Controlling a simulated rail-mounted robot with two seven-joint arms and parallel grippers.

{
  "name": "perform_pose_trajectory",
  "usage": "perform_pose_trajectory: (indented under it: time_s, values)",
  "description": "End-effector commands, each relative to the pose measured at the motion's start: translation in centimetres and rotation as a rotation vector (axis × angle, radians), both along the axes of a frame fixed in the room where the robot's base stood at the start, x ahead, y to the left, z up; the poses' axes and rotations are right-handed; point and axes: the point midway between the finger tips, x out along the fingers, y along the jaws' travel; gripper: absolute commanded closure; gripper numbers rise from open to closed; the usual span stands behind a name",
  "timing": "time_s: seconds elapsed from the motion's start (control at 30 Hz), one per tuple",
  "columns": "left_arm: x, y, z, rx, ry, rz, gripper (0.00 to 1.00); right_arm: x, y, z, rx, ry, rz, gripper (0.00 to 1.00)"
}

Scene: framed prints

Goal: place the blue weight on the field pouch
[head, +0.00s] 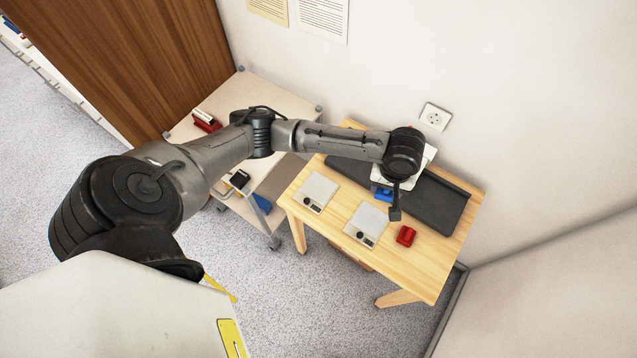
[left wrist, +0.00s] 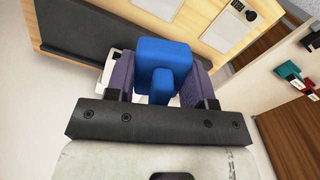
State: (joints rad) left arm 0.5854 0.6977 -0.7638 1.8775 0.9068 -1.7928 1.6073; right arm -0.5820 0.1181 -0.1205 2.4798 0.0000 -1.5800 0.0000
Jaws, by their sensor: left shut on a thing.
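The blue weight (left wrist: 163,60) is between the purple-padded fingers of my left gripper (left wrist: 160,78) in the left wrist view. The gripper is shut on it. In the head view the weight shows as a small blue patch (head: 383,194) under the end of my left arm, above the wooden table; the wrist hides part of it. My left gripper (head: 388,197) is over the table near the dark board. I cannot make out the field pouch for certain in either view. My right gripper is not in view.
The wooden table (head: 432,262) holds two pale scales, one left (head: 315,192) and one nearer the middle (head: 366,223), a red block (head: 405,236) and a long dark board (head: 440,204) along the wall. A white cart (head: 283,104) with a red item (head: 206,121) stands left.

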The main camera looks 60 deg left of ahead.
Motion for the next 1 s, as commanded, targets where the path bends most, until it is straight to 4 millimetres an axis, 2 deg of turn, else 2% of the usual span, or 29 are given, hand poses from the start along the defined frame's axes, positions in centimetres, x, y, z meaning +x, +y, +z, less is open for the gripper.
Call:
perform_pose_trajectory:
  time_s: [0.03, 0.1, 0.3, 0.67, 1.0]
  values:
    - [-1.0, 0.8, -1.9, -0.001, 0.009, 0.068, 0.88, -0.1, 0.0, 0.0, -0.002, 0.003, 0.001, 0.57]
    - [-2.0, 1.9, -3.9, 0.000, 0.008, 0.161, 0.88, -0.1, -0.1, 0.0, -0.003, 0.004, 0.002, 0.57]
    - [-4.6, 4.5, -8.0, 0.000, 0.004, 0.355, 0.88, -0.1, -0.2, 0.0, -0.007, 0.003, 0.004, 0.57]
    - [-7.0, 7.5, -11.4, 0.003, 0.000, 0.483, 0.88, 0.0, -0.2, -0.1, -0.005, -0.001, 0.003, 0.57]
    - [-8.7, 14.0, -15.4, 0.003, 0.000, 0.486, 0.88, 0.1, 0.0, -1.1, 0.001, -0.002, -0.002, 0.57]
